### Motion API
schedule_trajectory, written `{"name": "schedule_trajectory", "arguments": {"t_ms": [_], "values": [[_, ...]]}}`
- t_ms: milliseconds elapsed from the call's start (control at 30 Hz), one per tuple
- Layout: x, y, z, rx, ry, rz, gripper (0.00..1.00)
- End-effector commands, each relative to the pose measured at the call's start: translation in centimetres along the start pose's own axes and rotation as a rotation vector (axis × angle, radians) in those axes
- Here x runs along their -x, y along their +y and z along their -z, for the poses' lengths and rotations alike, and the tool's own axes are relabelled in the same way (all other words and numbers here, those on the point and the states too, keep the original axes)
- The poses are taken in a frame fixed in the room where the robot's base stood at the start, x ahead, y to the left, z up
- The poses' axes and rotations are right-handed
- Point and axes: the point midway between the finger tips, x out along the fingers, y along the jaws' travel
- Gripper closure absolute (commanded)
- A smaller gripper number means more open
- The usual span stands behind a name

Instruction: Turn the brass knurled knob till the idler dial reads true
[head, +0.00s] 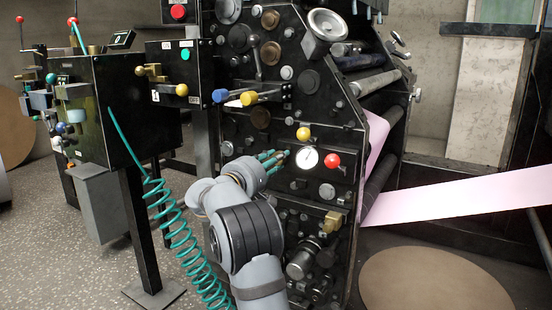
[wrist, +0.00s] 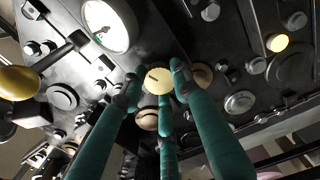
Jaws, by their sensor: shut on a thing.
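The brass knurled knob (wrist: 158,80) shows its pale round face with a short dark mark in the middle of the wrist view. My gripper (wrist: 157,90) has its teal fingers closed around the knob's rim, from both sides and from below. In the head view my gripper (head: 276,158) meets the black machine panel just left of the white dial (head: 307,158), and its fingers mostly hide the knob there. The dial also shows at the top left of the wrist view (wrist: 105,25), partly cut off. It has a green mark; its exact reading is too small to tell.
A red ball handle (head: 332,160) is right of the dial and a yellow ball handle (head: 303,133) above it. Blue and yellow handles (head: 235,97) stick out higher up. A coiled teal hose (head: 180,225) hangs left of my arm. Pink web (head: 450,198) runs off right.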

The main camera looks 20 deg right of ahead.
Motion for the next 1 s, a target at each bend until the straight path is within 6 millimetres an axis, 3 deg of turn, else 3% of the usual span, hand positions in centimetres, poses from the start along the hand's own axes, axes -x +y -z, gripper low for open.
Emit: {"name": "schedule_trajectory", "arguments": {"t_ms": [400, 1000], "values": [[0.32, 0.21, 0.69, 0.261, 0.016, -0.008, 0.96], [0.37, -0.06, 0.74, 0.324, 0.017, -0.006, 0.96]]}}
